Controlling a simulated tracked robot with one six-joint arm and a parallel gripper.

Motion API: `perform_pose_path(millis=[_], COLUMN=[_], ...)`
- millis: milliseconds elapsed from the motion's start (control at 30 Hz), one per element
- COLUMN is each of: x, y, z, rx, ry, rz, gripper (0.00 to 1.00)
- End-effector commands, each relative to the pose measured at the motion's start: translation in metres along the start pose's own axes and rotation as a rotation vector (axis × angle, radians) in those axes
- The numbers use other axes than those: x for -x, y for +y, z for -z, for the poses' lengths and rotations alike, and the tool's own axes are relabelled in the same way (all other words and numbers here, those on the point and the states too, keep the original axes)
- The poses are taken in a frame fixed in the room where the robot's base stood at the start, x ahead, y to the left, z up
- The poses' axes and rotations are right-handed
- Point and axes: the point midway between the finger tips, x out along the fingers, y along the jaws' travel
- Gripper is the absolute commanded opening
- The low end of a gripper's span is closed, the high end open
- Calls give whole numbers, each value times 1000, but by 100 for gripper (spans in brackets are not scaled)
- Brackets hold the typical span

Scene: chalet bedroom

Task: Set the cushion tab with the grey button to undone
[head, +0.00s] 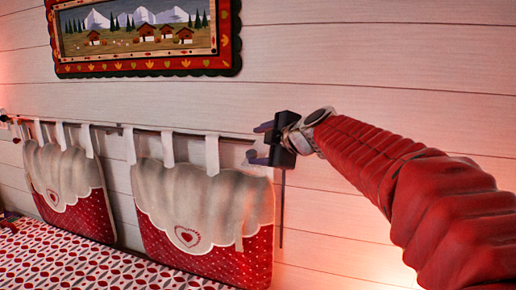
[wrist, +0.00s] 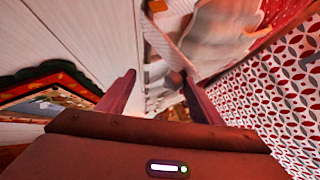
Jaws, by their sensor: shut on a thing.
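The right cushion (head: 170,195), cream over dotted red with a heart patch, hangs from a wall rail by white tabs. My gripper (head: 258,145) is at the cushion's upper right corner, by the right-hand tab (head: 254,170). In the wrist view, pale tab cloth (wrist: 160,42) lies between the fingers of my gripper (wrist: 158,78), which is shut on it. A narrow strip (head: 240,228) hangs loose down the cushion's right front. I cannot make out a grey button, and the tab's fastening is unclear behind my fingers.
A second cushion (head: 60,180) hangs on the left. A framed mountain picture (head: 145,35) is on the wall above. A red and white patterned bed cover (head: 70,255) lies below.

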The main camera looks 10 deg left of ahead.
Motion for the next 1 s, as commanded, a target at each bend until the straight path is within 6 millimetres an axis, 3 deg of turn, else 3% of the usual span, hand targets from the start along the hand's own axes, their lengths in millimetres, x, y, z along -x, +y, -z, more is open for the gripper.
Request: perform_pose_path(millis=[33,567,1000], x=[2,6,61], y=[6,6,4], z=[-7,-5,1], rx=[4,3,5], ry=[-16,-15,-7], rz=[-19,-17,-16], gripper=[44,44,44])
